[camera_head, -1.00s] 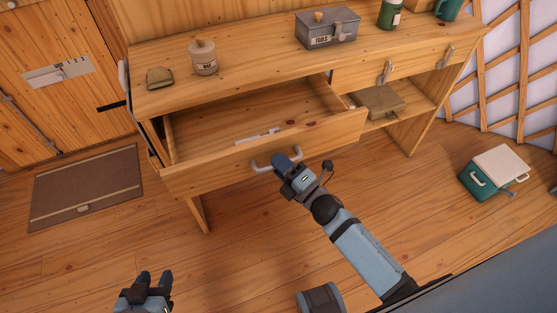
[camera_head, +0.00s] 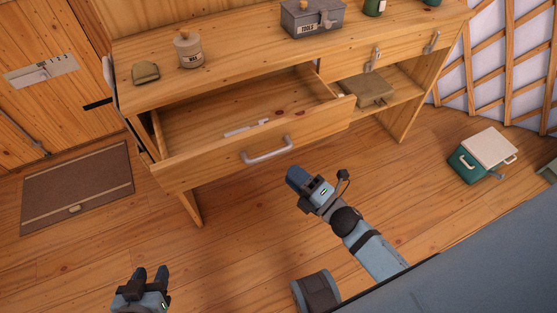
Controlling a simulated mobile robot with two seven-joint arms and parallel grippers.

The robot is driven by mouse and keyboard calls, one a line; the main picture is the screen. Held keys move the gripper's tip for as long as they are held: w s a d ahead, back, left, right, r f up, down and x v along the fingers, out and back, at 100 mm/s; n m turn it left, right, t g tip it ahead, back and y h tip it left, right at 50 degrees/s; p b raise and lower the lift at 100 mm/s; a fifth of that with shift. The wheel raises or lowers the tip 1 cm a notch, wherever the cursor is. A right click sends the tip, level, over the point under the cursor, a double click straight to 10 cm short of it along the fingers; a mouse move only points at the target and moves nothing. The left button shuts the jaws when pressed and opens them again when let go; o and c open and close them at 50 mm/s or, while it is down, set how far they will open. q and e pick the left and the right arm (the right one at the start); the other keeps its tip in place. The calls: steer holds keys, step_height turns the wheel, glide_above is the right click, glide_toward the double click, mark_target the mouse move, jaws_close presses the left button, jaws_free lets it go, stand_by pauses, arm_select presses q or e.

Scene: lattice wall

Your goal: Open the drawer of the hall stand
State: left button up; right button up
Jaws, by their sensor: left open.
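The hall stand (camera_head: 215,85) is a wooden piece against the wall. Its left drawer (camera_head: 200,163) is pulled well out, and its inside shows a white item (camera_head: 246,128) and a few dark reddish spots or small things. The drawer's pale bar handle (camera_head: 267,151) is free of any gripper. My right gripper (camera_head: 297,176) is just in front of and below the handle, apart from it; its fingers are seen end-on, so their gap does not show. My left gripper (camera_head: 149,277) is open and empty over the floor at lower left.
On the stand's top are a small olive pouch (camera_head: 145,72), a lidded jar (camera_head: 188,50) and a grey tools box (camera_head: 312,18). A flat box (camera_head: 369,89) lies on the shelf. A teal cooler (camera_head: 482,155) stands at right, a mat (camera_head: 78,188) at left. Floor before the drawer is clear.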

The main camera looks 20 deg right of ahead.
steer(key=v, duration=0.5)
steer(key=shift+s+d, duration=0.1)
steer(key=shift+s, duration=0.1)
stand_by(0.3)
